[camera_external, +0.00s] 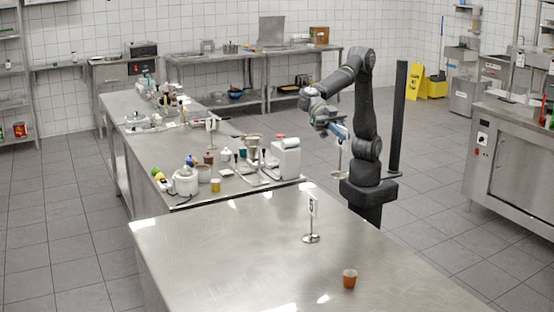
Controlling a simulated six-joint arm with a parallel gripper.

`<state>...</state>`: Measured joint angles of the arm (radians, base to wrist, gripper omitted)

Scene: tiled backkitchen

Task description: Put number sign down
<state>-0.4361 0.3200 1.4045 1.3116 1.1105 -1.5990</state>
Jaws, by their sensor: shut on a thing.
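My gripper (333,131) is shut on a number sign, held in the air to the right of the counter's end. The sign's thin pole and round metal base (338,175) hang below the gripper, roughly upright. Its card is mostly hidden or too small to make out at the fingers. A second number sign (312,206), with a white card and round base, stands upright on the near steel table (220,250). A third number sign (210,124) stands on the long counter further back.
A small orange-brown cup (349,278) stands on the near table, right of the standing sign. The table's left part is clear. The long counter (150,150) carries a white machine (286,157), a white pot (185,181), jars and bottles. A dark post (398,115) stands behind my arm.

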